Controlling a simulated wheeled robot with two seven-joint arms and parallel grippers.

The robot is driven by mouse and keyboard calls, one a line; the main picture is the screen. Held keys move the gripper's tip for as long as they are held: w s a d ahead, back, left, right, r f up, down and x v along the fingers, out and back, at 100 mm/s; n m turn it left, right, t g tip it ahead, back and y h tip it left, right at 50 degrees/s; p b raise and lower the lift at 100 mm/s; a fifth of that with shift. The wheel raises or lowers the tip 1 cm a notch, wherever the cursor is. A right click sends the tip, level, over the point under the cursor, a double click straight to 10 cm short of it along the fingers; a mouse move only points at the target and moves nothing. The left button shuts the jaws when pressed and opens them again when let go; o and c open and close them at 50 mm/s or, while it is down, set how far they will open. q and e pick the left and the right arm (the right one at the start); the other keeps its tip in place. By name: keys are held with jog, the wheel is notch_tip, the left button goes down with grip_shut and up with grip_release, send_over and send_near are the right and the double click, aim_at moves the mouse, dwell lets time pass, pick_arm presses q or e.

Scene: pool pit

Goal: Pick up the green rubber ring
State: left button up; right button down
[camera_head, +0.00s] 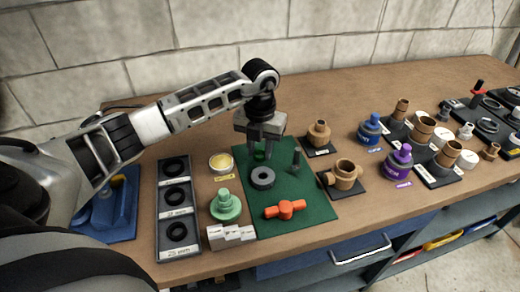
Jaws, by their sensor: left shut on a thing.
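My left gripper (260,153) points down over the back part of the green mat (304,214). It is shut on the green rubber ring (260,155), which shows only as a small green patch between the fingers. The fingers hide most of the ring, and I cannot tell whether it touches the mat. A grey ring (262,178) lies on the mat just in front of the gripper. My right gripper is not in view.
An orange valve piece (285,209) and a dark upright peg (296,161) are on the mat. A grey tray (178,214) with black rings, a yellow dish (221,163) and a green fitting (226,204) stand left. Brass fittings (341,175) and purple and blue bottles stand right.

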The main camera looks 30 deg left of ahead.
pick_arm(q)
jog(key=s+d+r, duration=0.2)
jog(key=s+r, duration=0.3)
jog(key=s, duration=0.1)
jog(key=s+d+r, duration=0.2)
jog(key=s+r, duration=0.3)
jog(key=s, duration=0.2)
jog(key=shift+s+d+r, duration=0.15)
jog(key=shift+d+r, duration=0.1)
jog(key=shift+r, duration=0.15)
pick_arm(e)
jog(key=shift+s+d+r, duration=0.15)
